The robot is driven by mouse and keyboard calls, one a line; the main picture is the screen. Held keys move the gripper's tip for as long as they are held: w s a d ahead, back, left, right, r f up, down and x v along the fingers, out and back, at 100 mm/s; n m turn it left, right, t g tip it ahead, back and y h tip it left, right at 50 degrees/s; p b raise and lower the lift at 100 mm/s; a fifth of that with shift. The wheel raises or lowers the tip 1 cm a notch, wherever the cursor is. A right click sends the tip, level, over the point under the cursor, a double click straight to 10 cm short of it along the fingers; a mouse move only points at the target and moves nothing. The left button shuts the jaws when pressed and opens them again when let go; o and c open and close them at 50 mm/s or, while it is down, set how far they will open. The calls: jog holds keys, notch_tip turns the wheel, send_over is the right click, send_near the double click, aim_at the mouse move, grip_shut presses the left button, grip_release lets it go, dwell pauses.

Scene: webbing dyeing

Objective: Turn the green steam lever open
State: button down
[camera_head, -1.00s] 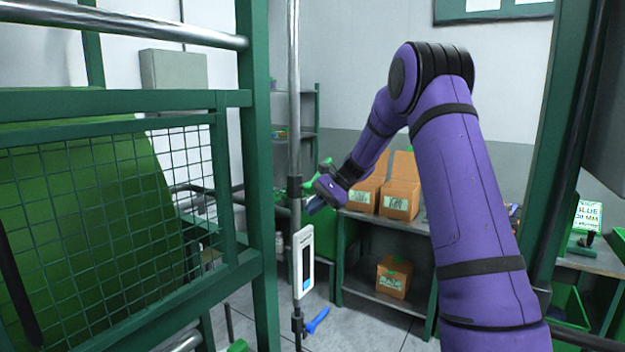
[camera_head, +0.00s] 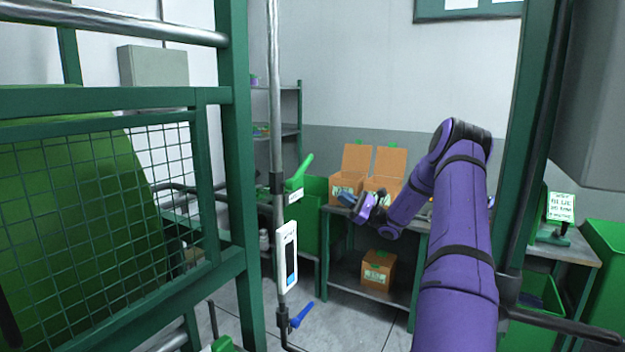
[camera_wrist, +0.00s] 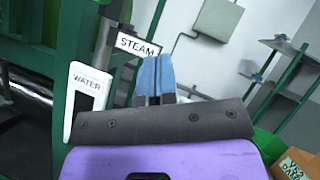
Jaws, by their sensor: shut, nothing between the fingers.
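The green steam lever (camera_head: 300,173) is on the upright metal pipe in the head view, its handle slanting up and to the right. A white label (camera_head: 295,196) is just below it; in the wrist view a label reading STEAM (camera_wrist: 138,46) shows behind my fingers. My gripper (camera_head: 345,198) is right of the lever and apart from it in the head view. Its blue fingers (camera_wrist: 155,76) are together and empty in the wrist view. I cannot make out the lever handle clearly in the wrist view.
The WATER panel (camera_wrist: 88,98) is on the pipe, also seen in the head view (camera_head: 287,257). A blue lever (camera_head: 303,314) is lower down. A green frame with mesh (camera_head: 232,180) stands left. Open cardboard boxes (camera_head: 346,187) sit on a bench behind my gripper.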

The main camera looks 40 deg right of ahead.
aim_at(304, 167)
jog(key=s+r+x, duration=0.2)
jog(key=x, duration=1)
jog(key=shift+w+a+r, duration=0.2)
jog(key=shift+w+a, duration=0.1)
jog(key=shift+a, duration=0.25)
